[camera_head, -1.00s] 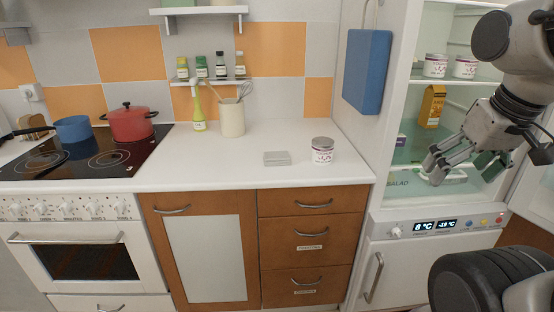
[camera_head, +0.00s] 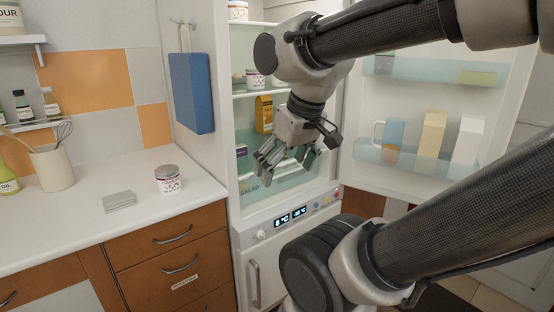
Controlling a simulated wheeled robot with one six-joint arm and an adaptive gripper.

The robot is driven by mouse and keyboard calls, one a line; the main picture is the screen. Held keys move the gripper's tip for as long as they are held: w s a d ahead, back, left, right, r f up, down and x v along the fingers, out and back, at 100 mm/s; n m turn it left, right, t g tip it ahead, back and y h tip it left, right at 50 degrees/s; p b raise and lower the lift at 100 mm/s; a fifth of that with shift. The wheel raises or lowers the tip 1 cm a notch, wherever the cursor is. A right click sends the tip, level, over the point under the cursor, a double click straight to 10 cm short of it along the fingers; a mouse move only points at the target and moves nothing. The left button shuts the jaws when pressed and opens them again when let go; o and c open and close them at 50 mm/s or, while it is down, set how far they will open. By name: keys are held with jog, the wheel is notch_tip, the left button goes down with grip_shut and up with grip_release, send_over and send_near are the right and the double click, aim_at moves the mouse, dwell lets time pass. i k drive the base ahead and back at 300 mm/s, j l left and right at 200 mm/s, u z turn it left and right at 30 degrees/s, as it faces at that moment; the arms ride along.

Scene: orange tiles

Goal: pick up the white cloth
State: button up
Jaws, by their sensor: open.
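A folded, pale grey-white cloth (camera_head: 119,201) lies flat on the white countertop, left of a lidded jar (camera_head: 168,179). Nothing covers it. My gripper (camera_head: 287,168) is open, with its fingers pointing down and to the left in front of the open fridge. It is well to the right of the cloth and apart from it. I see nothing between its fingers.
The fridge door (camera_head: 355,176) stands open on the right, with cartons in its racks. A blue board (camera_head: 191,93) hangs on the fridge side. A utensil holder (camera_head: 52,168) stands at the counter's left. The counter around the cloth is mostly clear.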

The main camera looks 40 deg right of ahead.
aim_at(119, 200)
jog(key=i+j, duration=0.8)
jog(key=i, duration=0.1)
